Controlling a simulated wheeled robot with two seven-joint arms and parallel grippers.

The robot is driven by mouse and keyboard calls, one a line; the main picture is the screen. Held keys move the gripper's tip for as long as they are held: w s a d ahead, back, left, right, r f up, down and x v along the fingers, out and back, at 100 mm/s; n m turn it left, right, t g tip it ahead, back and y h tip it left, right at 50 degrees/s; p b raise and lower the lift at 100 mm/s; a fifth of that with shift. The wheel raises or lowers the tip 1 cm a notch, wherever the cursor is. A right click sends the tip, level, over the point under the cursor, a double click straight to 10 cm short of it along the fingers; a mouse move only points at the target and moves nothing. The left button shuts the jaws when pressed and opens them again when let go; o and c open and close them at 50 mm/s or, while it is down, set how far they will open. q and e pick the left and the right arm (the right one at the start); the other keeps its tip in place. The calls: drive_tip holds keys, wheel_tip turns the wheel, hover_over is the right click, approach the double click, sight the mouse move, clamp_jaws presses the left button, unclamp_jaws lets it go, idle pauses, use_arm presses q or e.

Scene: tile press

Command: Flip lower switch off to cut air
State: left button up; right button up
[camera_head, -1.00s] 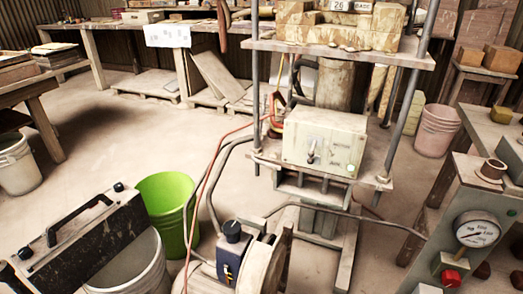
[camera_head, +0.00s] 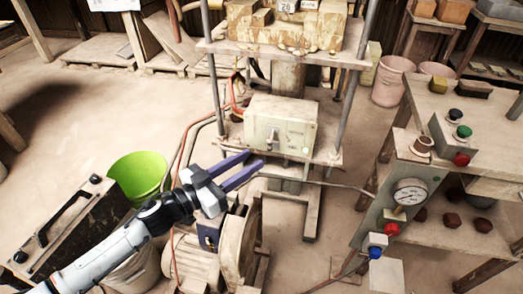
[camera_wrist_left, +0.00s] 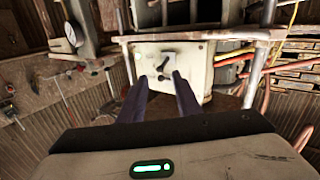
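A beige control box (camera_head: 280,123) sits on the lower shelf of the press frame. A dark lever switch (camera_head: 273,138) is on its front face; the wrist view shows the lever (camera_wrist_left: 163,68) tilted. My left gripper (camera_head: 256,158) is open and empty, its purple fingers apart in front of and below the box. In the wrist view, the fingertips (camera_wrist_left: 159,76) point at the box face, with the lever between and just beyond them. I cannot tell any contact. A small dark-blue switch box (camera_head: 209,233) on the motor is partly behind my gripper. My right gripper is out of view.
A green bucket (camera_head: 138,175) stands left of the motor (camera_head: 192,265). A bench at the right carries a pressure gauge (camera_head: 409,194) and coloured buttons. Red and grey hoses run beside the box. Frame posts (camera_head: 352,90) flank it.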

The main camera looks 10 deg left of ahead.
use_arm(q)
drive_tip(key=x, duration=0.5)
drive_tip(key=shift+w+d, duration=0.1)
drive_tip(key=shift+w, duration=0.05)
drive_tip(key=shift+f, duration=0.1)
clamp_jaws()
